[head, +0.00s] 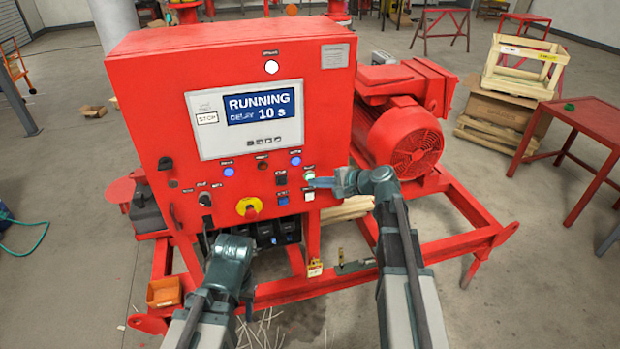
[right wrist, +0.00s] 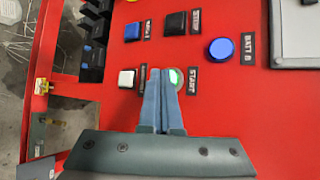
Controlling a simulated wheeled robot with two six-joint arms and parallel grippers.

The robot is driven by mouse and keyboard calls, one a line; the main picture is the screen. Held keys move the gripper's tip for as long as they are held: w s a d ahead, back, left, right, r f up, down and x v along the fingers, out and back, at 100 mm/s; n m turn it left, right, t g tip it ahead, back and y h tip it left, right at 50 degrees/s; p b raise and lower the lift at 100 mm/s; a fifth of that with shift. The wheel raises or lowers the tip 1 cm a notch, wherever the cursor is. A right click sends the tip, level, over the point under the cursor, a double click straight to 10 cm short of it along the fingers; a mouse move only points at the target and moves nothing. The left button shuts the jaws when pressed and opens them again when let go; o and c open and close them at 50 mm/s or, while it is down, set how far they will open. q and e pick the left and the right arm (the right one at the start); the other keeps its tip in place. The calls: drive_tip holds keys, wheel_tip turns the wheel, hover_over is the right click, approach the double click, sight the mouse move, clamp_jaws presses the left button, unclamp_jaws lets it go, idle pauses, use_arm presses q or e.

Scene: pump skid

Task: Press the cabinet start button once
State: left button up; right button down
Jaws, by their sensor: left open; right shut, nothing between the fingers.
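The red cabinet (head: 130,90) faces me. Its display (head: 258,108) reads "RUNNING, DELAY 10 s". The start button (head: 310,175) is a lit green button; in the right wrist view (right wrist: 177,79) it sits beside a label reading START. My right gripper (head: 314,182) is shut and empty, its fingertips (right wrist: 164,72) at the button and covering part of it. I cannot tell whether they touch it. My left gripper (head: 232,240) is low in front of the cabinet's lower opening, apart from the buttons; its fingers are hard to make out.
Around the start button are a blue lamp (right wrist: 222,48), black switches (right wrist: 175,22) and a white button (right wrist: 127,78). A red emergency stop (head: 249,208) on a yellow ring is lower left. A red motor (head: 400,135) stands right of the cabinet, and the skid frame (head: 440,242) extends below it.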

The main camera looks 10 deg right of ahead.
drive_tip(key=shift+s, duration=0.55)
drive_tip(key=shift+s, duration=0.1)
drive_tip(key=s, duration=0.4)
drive_tip(key=shift+s+d, duration=0.1)
drive_tip(key=shift+s, duration=0.3)
idle(0.4)
drive_tip(key=s+a+f+n+g+h+b, duration=0.3)
drive_tip(key=s+a+f+n+g+b, duration=0.5)
drive_tip(key=s+a+f, duration=0.55)
drive_tip(key=s+a+f+n+g+h+b, duration=0.1)
drive_tip(key=s+f+n+h+b, duration=0.1)
drive_tip(key=s+f+n+h, duration=0.5)
wheel_tip(320, 180, down, 2)
drive_tip(key=shift+s+f+n+g, duration=0.1)
drive_tip(key=shift+s+n+g, duration=0.3)
drive_tip(key=shift+s+n, duration=0.5)
